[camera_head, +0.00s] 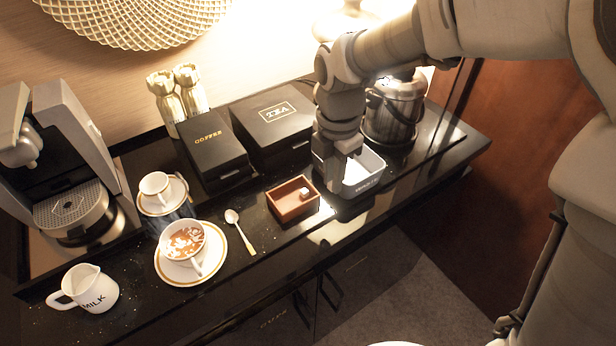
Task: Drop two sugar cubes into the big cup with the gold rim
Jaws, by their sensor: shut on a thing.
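The big cup with the gold rim (183,243) stands upright on its saucer (178,276) at the left of the counter, with a brown and white drink in it. A white sugar cube (304,191) lies in the small brown open box (291,210) at the middle front. My gripper (338,181) points down just right of this box, beside the square white and dark container (364,184). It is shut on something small. The fingers hide it, so I cannot tell what it is. My gripper is well to the right of the cup.
A smaller cup (154,184) on a saucer, a spoon (241,232) and a milk jug (88,289) stand near the big cup. Coffee (212,145) and tea (272,115) boxes are behind.

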